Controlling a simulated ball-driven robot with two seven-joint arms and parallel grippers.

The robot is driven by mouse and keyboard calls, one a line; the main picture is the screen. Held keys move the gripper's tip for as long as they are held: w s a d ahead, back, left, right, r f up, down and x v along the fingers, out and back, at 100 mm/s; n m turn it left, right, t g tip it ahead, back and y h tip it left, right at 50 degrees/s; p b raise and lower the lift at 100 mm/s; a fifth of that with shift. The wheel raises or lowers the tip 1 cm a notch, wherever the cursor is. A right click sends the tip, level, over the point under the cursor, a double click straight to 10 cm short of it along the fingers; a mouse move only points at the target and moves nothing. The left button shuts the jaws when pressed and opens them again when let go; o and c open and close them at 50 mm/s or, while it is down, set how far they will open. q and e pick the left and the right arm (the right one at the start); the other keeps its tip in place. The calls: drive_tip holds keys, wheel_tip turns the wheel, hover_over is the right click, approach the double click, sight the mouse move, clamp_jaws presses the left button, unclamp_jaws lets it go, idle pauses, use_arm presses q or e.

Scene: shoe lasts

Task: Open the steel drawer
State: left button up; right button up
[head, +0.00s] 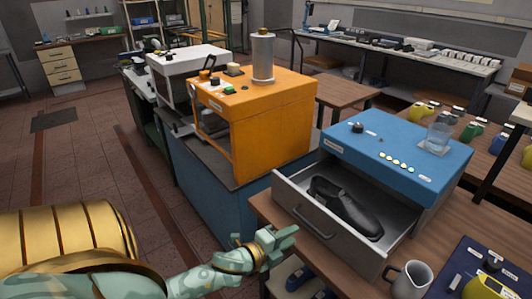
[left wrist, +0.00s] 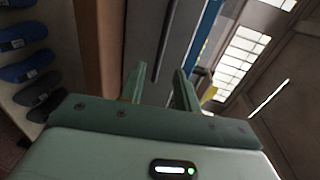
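The steel drawer (head: 325,233) stands pulled out of the blue-topped cabinet (head: 400,150), and a black shoe (head: 345,207) lies inside it. Its bar handle (head: 312,222) is on the front panel. My left gripper (head: 287,236) is just in front of the panel, near the left end of the handle. In the left wrist view, the fingers of my left gripper (left wrist: 160,76) are apart, with the grey drawer front (left wrist: 185,30) beyond them. The dark handle bar (left wrist: 163,45) shows between the fingertips, and nothing is visibly clamped. My right gripper is not in view.
A grey metal jug (head: 408,280) stands on the wooden table right of the drawer. An orange machine (head: 265,130) is behind left. Blue shoe lasts (head: 300,278) lie on a shelf below. Floor at left is clear.

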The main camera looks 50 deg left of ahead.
use_arm(q)
drive_tip(key=v, duration=0.9)
drive_tip(key=shift+s, duration=0.2)
drive_tip(key=s+a+f+n+g+y, duration=0.15)
drive_tip(key=s+f+n+g, duration=0.3)
drive_tip(key=s+f, duration=0.6)
drive_tip(key=s+a+f+n+g+y, duration=0.15)
drive_tip(key=s+f+n+g, duration=0.35)
drive_tip(key=f, duration=1.1)
drive_tip(key=s+d+f+n+g+h, duration=0.1)
drive_tip(key=s+d+f+n+g, duration=0.4)
drive_tip(key=s+f, duration=0.85)
drive_tip(key=s+d+f+h, duration=0.1)
drive_tip(key=s+d, duration=0.1)
drive_tip(key=d, duration=0.5)
drive_tip(key=shift+b, duration=0.45)
